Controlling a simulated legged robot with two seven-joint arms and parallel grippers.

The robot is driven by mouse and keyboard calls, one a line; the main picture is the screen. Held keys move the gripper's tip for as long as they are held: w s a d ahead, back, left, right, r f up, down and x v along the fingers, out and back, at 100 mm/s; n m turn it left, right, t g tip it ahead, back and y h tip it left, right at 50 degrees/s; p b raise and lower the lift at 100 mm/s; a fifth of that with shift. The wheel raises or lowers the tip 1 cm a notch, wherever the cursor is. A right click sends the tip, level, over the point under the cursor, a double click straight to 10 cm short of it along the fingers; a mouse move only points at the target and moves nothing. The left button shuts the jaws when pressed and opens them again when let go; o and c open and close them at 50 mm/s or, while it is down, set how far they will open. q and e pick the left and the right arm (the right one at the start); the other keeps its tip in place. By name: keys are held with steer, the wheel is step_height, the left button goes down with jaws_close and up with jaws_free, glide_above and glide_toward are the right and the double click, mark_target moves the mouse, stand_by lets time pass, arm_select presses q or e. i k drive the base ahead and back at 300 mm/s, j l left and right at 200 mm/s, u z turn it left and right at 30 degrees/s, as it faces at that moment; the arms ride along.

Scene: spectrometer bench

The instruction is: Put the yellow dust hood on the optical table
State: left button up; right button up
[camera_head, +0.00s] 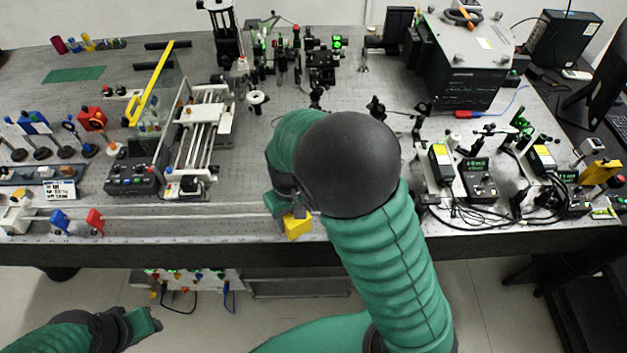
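The yellow dust hood (297,226) is a small yellow block-like piece, tilted, at the front edge of the optical table (265,222). My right gripper (289,210) is directly at its top and appears shut on it. My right forearm and wrist hide most of the fingers and the hood's upper part. Whether the hood touches the table top cannot be told. My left gripper (150,320) is low at the bottom left, in front of the table and away from its top. Its finger gap is not clear.
A long rail (150,211) runs along the front left edge, with blue and red clips. A rail stage (203,130) and a yellow-handled clear panel (155,85) stand behind it. Cabled instruments (480,180) crowd the right. A bare strip lies near the front edge.

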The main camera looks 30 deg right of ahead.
mark_target(268, 185)
steer(key=i+j+z, duration=0.1)
steer(key=j, duration=0.25)
steer(key=i+j+z, duration=0.25)
steer(key=j, duration=0.45)
steer(key=i+j+z, duration=0.45)
steer(key=i+j, duration=0.3)
steer(key=j, duration=0.1)
